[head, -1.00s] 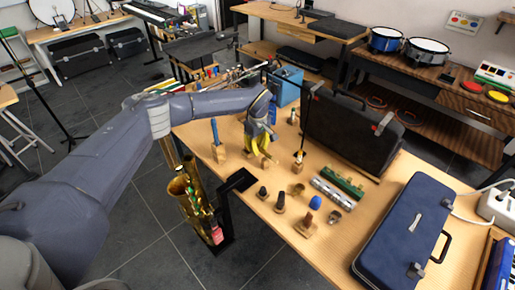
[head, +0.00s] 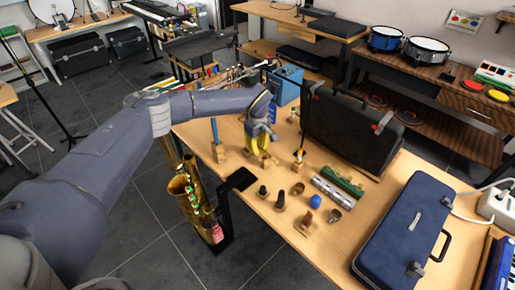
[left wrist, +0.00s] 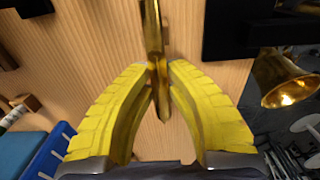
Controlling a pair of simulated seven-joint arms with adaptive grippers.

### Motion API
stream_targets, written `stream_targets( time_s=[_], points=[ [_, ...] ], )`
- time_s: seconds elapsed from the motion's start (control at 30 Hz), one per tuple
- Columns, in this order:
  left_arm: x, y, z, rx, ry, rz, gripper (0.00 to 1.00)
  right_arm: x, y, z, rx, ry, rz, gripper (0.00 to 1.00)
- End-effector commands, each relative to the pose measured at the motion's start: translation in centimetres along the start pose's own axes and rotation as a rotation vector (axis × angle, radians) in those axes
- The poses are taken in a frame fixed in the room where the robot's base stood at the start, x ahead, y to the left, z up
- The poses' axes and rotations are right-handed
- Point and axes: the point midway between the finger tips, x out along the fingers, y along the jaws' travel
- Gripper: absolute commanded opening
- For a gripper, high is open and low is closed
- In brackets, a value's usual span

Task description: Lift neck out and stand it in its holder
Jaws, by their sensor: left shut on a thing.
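My left gripper (head: 262,149) is over the far-left part of the wooden table, its yellow fingers pointing down. In the left wrist view its fingertips (left wrist: 159,66) are shut on a slim brass piece, which looks like the neck (left wrist: 152,28). The neck runs from the top edge down between the fingers. In the head view the fingers hide most of it. Several small wooden blocks stand around the gripper; one (head: 218,153) holds a blue rod. I cannot tell which block is the neck's holder. My right gripper is not in view.
A black case (head: 345,128) stands right of the gripper, with a thin dark upright rod beside it. Small mouthpieces and a blue ball (head: 315,202) lie nearer. A blue case (head: 405,235) fills the near right. A brass saxophone (head: 190,200) stands off the table's left edge.

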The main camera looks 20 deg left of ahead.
Motion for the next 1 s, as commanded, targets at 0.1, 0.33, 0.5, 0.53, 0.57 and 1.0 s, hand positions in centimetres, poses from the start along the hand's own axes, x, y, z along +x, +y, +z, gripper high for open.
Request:
stream_targets(
  time_s=[0.1, 0.33, 0.5, 0.53, 0.57, 1.0],
  points=[
    [0.0, 0.0, 0.0, 0.000, 0.000, 0.000, 0.00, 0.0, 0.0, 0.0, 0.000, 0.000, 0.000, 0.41],
    [0.2, 0.0, 0.0, 0.000, 0.000, 0.000, 0.00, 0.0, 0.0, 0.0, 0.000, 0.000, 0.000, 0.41],
    [0.4, 0.0, 0.0, 0.000, 0.000, 0.000, 0.00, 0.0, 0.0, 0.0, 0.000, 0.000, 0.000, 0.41],
    [0.4, 0.0, 0.0, 0.000, 0.000, 0.000, 0.00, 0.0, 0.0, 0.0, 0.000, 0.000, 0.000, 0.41],
    [0.5, 0.0, 0.0, 0.000, 0.000, 0.000, 0.00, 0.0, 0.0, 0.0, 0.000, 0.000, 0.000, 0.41],
    [1.1, 0.0, 0.0, 0.001, 0.000, 0.000, 0.00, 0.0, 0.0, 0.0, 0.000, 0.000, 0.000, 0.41]
  ],
)
